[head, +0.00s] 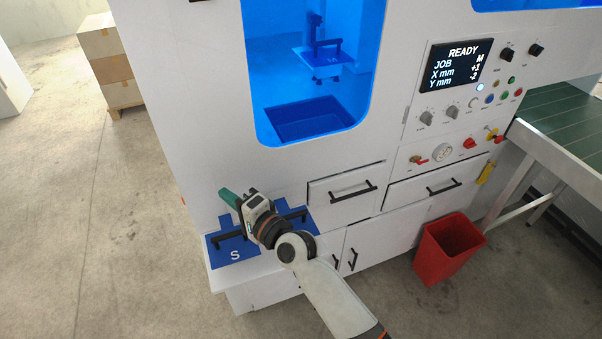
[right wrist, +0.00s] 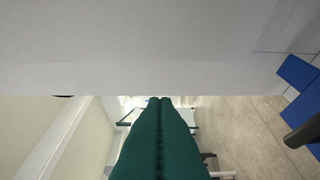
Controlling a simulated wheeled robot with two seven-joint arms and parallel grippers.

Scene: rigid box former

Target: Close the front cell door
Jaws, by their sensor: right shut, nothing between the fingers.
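The white front of the cell (head: 190,110) has a large blue-tinted window (head: 300,85), through which a blue tray and a dark fixture show. I cannot make out a separate door edge, so I cannot tell how far the front door stands open. My right gripper (head: 225,194) is shut and empty, its green fingers pointing left beside the lower left of the white front, above a blue plate. In the right wrist view its fingers (right wrist: 163,101) are together, with a white panel (right wrist: 150,45) close across the top. My left gripper is not in view.
The blue plate marked S (head: 222,255) has black handles and sits on a low ledge. Drawers with black handles, a control panel (head: 458,80) and a red bin (head: 448,245) are to the right. Boxes (head: 107,55) stand at the back left. Floor on the left is clear.

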